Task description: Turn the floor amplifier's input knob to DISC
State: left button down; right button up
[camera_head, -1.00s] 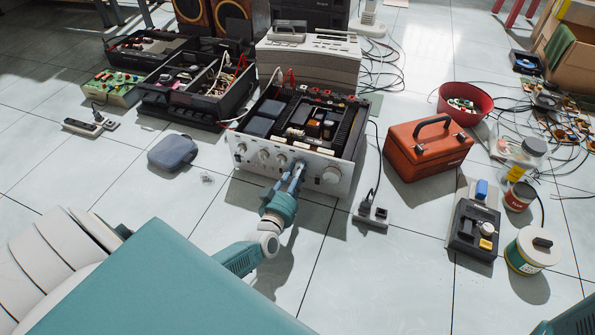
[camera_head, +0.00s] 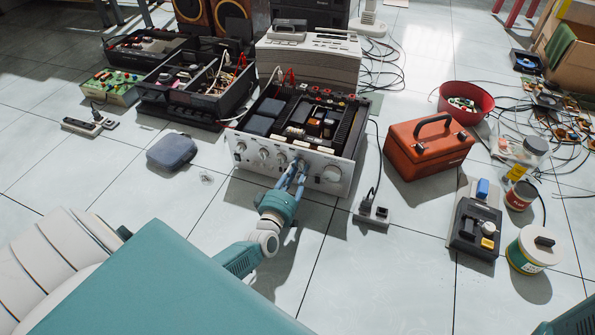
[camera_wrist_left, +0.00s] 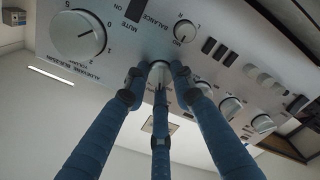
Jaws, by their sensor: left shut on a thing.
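The floor amplifier (camera_head: 250,158) stands with its lid off and its silver front panel facing me. My left gripper (camera_head: 299,168) is at the panel, left of the large volume knob (camera_head: 332,174). In the left wrist view its three blue fingers (camera_wrist_left: 158,78) are closed around a small silver knob (camera_wrist_left: 159,68). The fingers partly cover this knob, and I cannot read its label or setting. The volume knob (camera_wrist_left: 78,34) and a balance knob (camera_wrist_left: 185,31) show beside it, with text upside down. My right gripper is out of view.
A power strip (camera_head: 372,214) and an orange toolbox (camera_head: 425,150) stand right of the amplifier. A grey-blue case (camera_head: 172,151) lies to its left. Opened equipment (camera_head: 195,90) is behind left. The floor in front of the panel is mostly clear.

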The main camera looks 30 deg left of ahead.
pick_arm(q)
jog(key=n, duration=0.2)
jog(key=n+b, duration=0.1)
jog(key=n, duration=0.2)
jog(key=shift+a+r, duration=0.1)
jog(key=shift+a, duration=0.25)
dwell(0.4)
jog(key=c, duration=1.5)
grip_release()
jog(key=shift+s+a, duration=0.1)
jog(key=shift+o, duration=0.2)
jog(key=shift+d, duration=0.2)
jog(key=shift+s+d, duration=0.1)
jog(key=shift+s, duration=0.25)
jog(key=v, duration=1.1)
jog(key=shift+s, duration=0.15)
